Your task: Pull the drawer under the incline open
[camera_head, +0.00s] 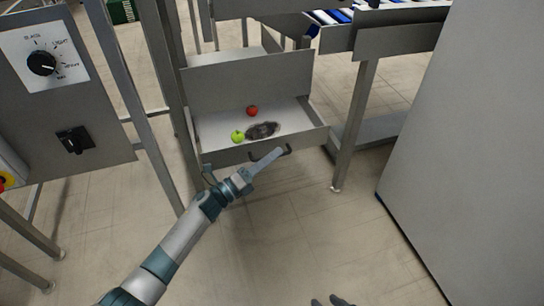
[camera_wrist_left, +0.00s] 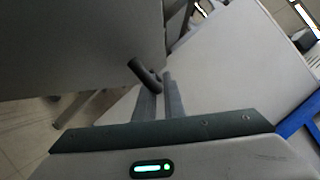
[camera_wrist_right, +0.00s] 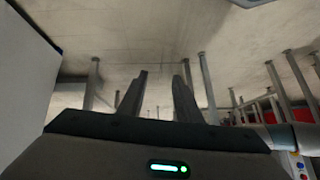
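The drawer (camera_head: 215,131) under the grey panel stands pulled out, its white inside showing. In it lie a green apple (camera_head: 238,136), a red apple (camera_head: 252,111) and a dark grey lump (camera_head: 262,131). A dark handle (camera_head: 287,149) is on its front; the left wrist view shows a dark handle (camera_wrist_left: 143,73) at the fingertips. My left gripper (camera_head: 275,154) reaches the drawer front, its fingers (camera_wrist_left: 160,88) close together around the handle, partly hidden. My right gripper (camera_head: 328,301) is low at the bottom edge, away from the drawer; its fingers (camera_wrist_right: 158,82) are apart and empty.
A control panel (camera_head: 62,85) with a black knob stands at left. A conveyor with blue rollers (camera_head: 335,15) is at upper right, its leg (camera_head: 352,130) right of the drawer. A large grey box-like body (camera_head: 470,150) fills the right. The floor before the drawer is clear.

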